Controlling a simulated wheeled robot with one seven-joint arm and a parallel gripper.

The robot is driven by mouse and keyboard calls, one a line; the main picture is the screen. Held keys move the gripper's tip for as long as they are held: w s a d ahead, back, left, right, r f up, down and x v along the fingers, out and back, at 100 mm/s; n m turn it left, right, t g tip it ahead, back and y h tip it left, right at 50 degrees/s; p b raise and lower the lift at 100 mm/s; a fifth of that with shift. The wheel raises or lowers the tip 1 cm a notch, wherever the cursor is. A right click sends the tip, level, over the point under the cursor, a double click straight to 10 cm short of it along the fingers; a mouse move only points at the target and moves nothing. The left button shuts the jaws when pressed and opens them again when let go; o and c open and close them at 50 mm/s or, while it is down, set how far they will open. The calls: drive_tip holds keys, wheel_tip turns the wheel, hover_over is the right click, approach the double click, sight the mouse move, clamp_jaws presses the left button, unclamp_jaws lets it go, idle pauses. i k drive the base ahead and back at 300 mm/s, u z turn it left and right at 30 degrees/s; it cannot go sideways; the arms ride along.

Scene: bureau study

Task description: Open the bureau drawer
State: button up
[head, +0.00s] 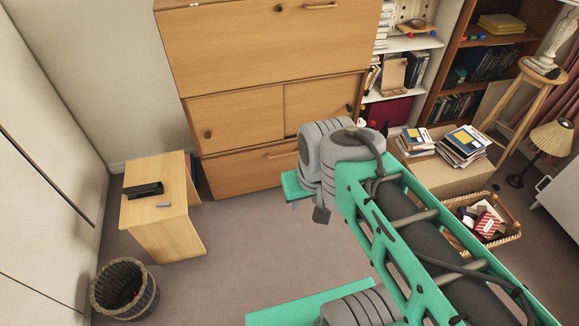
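The wooden bureau (235,55) stands against the back wall in the head view. Its wide bottom drawer (235,172) looks shut. A slim bar handle (281,155) shows on the drawer front, close to my arm. My arm covers the right part of the drawer. Above it are two cupboard doors with dark round knobs, and above those a large front panel with a bar handle (320,6) near its top edge. My green and grey arm reaches in from the lower right, in front of the bureau. I cannot make out my gripper's fingers.
A small wooden desk (160,205) with a black object stands left of the bureau. A wicker bin (125,288) is at lower left. A low box with books (460,170) and a basket (505,228) are at right. Carpet before the drawer is partly clear.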

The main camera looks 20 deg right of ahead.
sight(244, 172)
drive_tip(key=u, duration=0.2)
drive_tip(key=i, duration=1.55)
drive_tip(key=u, duration=0.35)
